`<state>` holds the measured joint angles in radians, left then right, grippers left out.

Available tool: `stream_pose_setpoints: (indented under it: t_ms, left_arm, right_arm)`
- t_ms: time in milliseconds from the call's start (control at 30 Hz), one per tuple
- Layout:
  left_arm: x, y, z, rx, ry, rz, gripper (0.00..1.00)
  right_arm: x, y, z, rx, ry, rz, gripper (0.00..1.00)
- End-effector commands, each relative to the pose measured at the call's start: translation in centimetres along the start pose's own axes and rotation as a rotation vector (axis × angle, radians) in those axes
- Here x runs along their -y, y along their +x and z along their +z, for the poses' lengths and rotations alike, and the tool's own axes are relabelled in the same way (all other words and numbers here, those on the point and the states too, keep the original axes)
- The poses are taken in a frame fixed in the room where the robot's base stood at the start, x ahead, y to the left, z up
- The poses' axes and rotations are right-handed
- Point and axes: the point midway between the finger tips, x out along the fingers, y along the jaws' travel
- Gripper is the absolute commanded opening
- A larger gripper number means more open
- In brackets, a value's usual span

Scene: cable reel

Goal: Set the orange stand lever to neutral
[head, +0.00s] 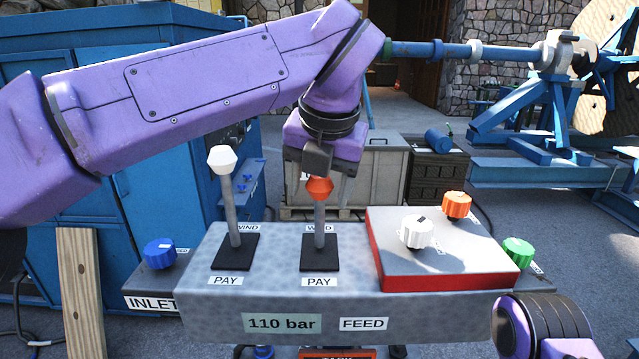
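The orange-knobbed lever (319,188) stands on a black base plate in the middle of the grey control console (205,300). Its grey stick looks close to upright in the picture; its tilt toward or away from me is hard to judge. A label partly hidden by the stick lies behind it, and a PAY label lies in front. My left gripper (318,165) points down right at the orange knob, and its dark finger part covers the knob's top. Whether the fingers grip the knob is not clear. Of my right arm only a purple link shows at the bottom right.
A white-knobbed lever (222,160) stands close to the left. A red-sided box (450,272) on the right carries a white knob (417,232) and an orange knob (457,205). A blue knob (160,252) and a green knob (517,251) flank the console.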

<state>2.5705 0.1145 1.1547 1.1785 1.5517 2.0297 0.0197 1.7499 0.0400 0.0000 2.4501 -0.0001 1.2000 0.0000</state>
Motion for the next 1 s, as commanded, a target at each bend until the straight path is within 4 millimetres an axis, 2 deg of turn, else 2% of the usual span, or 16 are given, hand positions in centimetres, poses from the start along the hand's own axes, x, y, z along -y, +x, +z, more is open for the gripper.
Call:
stream_pose_setpoints:
  t_ms: [167, 400, 533, 700, 1000]
  left_arm:
    - [-0.1, -1.5, 0.1, 0.004, -0.002, 0.001, 0.68]
    - [-0.1, -7.5, 0.0, 0.006, -0.004, 0.001, 0.68]
    - [-0.1, -9.8, -0.1, 0.004, -0.003, 0.000, 0.68]
    - [-0.1, -10.7, -0.2, 0.001, -0.001, 0.000, 0.68]
    - [-0.1, -10.7, -0.2, 0.001, -0.001, 0.000, 0.68]
  right_arm:
    - [0.0, -0.1, -0.1, 0.000, 0.000, 0.000, 0.43]
    - [-0.1, -1.1, -0.4, 0.000, 0.000, 0.000, 0.43]
    - [-0.1, -1.6, -0.7, 0.000, 0.000, 0.000, 0.43]
    - [-0.2, -1.7, -0.7, 0.000, 0.000, 0.000, 0.43]
    - [-0.1, -1.7, -0.7, 0.000, 0.000, 0.000, 0.43]
